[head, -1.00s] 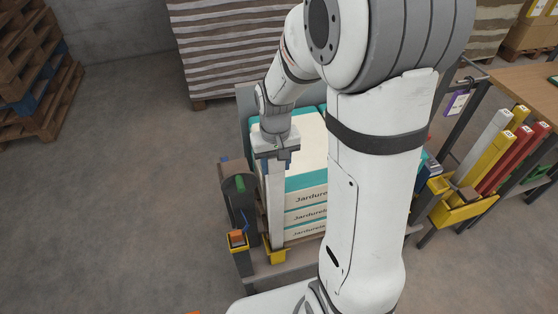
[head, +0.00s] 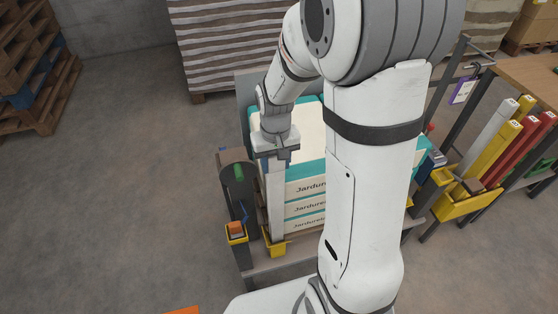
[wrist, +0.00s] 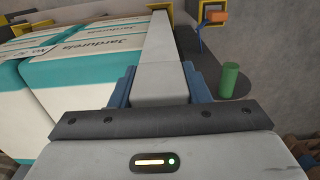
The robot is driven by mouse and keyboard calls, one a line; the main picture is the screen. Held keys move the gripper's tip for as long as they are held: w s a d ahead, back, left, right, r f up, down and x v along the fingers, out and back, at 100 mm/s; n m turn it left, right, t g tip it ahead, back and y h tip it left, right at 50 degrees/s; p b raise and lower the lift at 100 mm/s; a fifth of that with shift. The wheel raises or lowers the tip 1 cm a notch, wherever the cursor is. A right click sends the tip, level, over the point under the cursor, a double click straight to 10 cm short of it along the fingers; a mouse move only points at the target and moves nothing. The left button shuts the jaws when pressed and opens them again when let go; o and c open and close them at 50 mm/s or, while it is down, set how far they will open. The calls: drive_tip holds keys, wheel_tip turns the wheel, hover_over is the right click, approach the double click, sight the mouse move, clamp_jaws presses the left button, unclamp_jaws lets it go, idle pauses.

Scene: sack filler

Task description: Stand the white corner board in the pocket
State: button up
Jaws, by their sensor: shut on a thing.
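The white corner board (head: 276,200) stands about upright in the head view, beside the left face of the sack stack. My gripper (head: 277,152) is shut on its upper part. In the wrist view my gripper (wrist: 160,90) has its blue fingers on both sides of the board (wrist: 160,55), which runs away from the camera. The yellow pocket (head: 274,249) is at the board's lower end, at the stack's near left corner. I cannot tell whether that end is inside the pocket or just above it. In the wrist view, a yellow edge shows at the board's far end.
The sack stack (head: 305,208) is close to the right of the board. A dark post with a green cylinder (wrist: 230,80) and a small yellow bin with an orange item (head: 236,231) are close on the left. A yellow rack (head: 468,205) of boards stands at the right.

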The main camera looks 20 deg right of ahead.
drive_tip(key=shift+f, duration=0.1)
drive_tip(key=shift+f+b, duration=0.95)
drive_tip(key=shift+f, duration=0.15)
drive_tip(key=o, duration=1.5)
drive_tip(key=shift+r, duration=0.15)
wheel_tip(320, 180, up, 8)
drive_tip(key=shift+f, duration=0.2)
